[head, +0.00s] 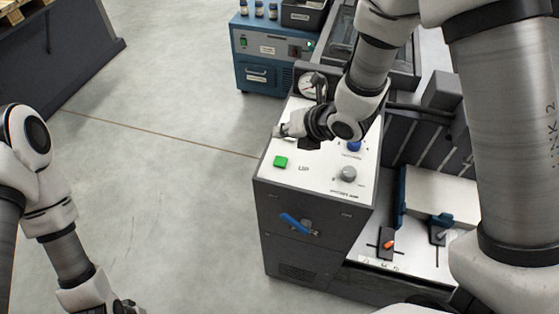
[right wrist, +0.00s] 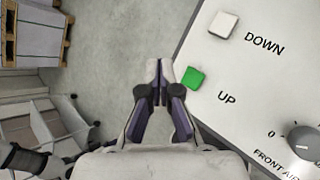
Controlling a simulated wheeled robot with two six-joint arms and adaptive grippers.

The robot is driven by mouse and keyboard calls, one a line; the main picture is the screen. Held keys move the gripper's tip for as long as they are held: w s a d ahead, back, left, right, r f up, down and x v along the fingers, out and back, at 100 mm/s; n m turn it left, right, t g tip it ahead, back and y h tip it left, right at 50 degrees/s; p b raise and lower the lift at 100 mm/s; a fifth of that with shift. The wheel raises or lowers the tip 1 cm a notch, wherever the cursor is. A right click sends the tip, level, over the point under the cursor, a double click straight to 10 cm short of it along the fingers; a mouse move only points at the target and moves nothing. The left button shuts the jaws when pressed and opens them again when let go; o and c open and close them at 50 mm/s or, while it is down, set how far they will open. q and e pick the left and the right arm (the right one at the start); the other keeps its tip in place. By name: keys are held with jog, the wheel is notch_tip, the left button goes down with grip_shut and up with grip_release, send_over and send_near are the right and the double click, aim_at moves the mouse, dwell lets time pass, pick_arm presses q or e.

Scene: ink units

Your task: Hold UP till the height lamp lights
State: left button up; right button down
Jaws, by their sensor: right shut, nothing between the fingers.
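The green UP button (head: 280,162) is on the white top panel (head: 325,177), near its left edge. It also shows in the right wrist view (right wrist: 193,78), with the UP label beside it. My right gripper (head: 279,131) is shut and empty, above the panel's left edge and beyond the green button in the head view. In the right wrist view its closed fingertips (right wrist: 158,70) appear left of the green button, apart from it in the picture. A white DOWN button (right wrist: 222,25) lies past the green one. I cannot make out the height lamp. My left gripper is out of view.
A grey knob (head: 348,174) and a blue knob (head: 353,146) sit on the panel. A round gauge (head: 313,84) stands behind my right gripper. A blue lever (head: 296,224) sticks out of the front. A blue cabinet (head: 262,62) stands behind. The floor at left is clear.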

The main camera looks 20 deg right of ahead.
aim_at(283, 162)
jog(key=f+b, duration=0.1)
jog(key=f, duration=0.1)
jog(key=f+b, duration=0.3)
jog(key=f, duration=0.1)
jog(key=shift+s+f, duration=0.1)
jog(key=shift+s, duration=0.15)
jog(key=shift+f+b, duration=0.2)
jog(key=shift+b, duration=0.15)
jog(key=shift+s+r, duration=0.1)
jog(key=shift+r, duration=0.1)
jog(key=shift+f, duration=0.15)
dwell(0.4)
jog(key=shift+f+b, duration=0.35)
jog(key=shift+b, duration=0.2)
